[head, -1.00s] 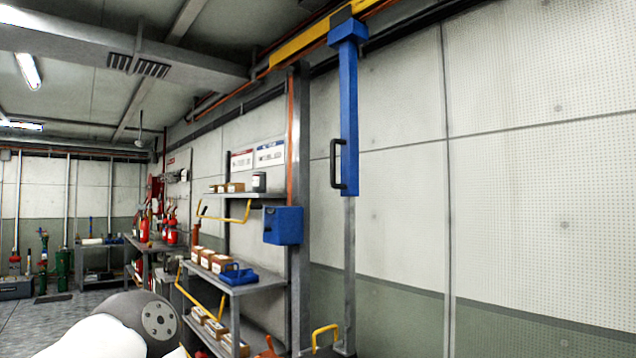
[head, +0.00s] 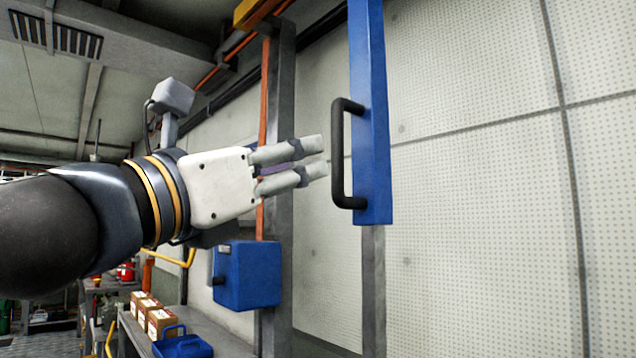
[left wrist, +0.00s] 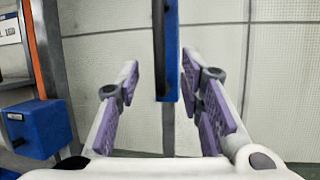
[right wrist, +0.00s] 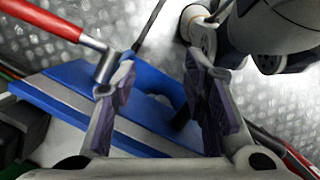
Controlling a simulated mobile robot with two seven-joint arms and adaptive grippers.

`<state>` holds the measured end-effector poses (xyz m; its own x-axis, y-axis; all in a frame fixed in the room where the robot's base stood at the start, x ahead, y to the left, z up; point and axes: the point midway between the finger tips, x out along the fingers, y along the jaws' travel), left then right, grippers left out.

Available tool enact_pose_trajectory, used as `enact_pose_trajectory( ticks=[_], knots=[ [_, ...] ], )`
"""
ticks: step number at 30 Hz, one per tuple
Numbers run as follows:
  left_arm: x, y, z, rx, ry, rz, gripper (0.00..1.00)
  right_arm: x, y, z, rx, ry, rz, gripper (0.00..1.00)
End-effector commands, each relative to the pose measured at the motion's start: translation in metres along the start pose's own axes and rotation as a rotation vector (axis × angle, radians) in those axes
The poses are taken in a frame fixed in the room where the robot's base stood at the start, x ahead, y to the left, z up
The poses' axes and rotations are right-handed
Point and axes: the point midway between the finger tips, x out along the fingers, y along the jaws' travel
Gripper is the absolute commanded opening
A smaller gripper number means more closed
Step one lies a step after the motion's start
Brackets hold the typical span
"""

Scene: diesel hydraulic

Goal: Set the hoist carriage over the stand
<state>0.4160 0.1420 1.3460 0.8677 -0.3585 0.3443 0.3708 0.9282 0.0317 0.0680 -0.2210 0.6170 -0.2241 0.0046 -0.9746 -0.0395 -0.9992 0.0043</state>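The hoist carriage's blue vertical arm (head: 371,120) hangs from the overhead rail, with a black handle (head: 339,155) on its left side. My left gripper (head: 318,158) points right at the handle, just short of it, fingers apart and empty. In the left wrist view the handle (left wrist: 158,45) lies beyond the gap between the open fingers (left wrist: 165,95). The stand cannot be made out for certain in these views.
A blue box (head: 247,275) is mounted on the grey post (head: 279,120) left of the hoist. A shelf with small cartons (head: 150,312) and a blue item (head: 182,345) stands below. In the right wrist view a red-handled hammer (right wrist: 60,28) lies by a blue object (right wrist: 70,85).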

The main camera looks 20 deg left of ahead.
Motion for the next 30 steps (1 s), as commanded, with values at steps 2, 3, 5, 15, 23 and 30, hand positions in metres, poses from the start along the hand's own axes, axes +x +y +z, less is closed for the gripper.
enact_pose_trajectory(
  ticks=[2,3,5,15,23,30],
  knots=[
    [-0.004,0.002,0.015,-0.03,-0.03,0.003,0.35,0.001,0.0,0.001,0.001,-0.004,0.001,0.4],
    [-0.003,0.003,0.017,-0.038,-0.036,0.004,0.35,0.001,0.0,0.002,0.001,-0.007,0.001,0.4],
    [0.003,0.003,0.017,-0.042,-0.036,0.005,0.35,0.004,0.001,0.004,0.001,-0.015,0.001,0.4],
    [0.085,0.003,0.017,-0.038,-0.031,0.005,0.35,0.019,0.001,0.013,0.0,-0.059,0.003,0.4],
    [0.115,0.003,0.021,-0.037,-0.035,0.004,0.35,0.018,0.001,0.013,0.0,-0.058,0.003,0.4],
    [0.116,0.003,0.022,-0.037,-0.035,0.004,0.35,0.018,0.001,0.013,0.0,-0.057,0.003,0.4]
  ],
)
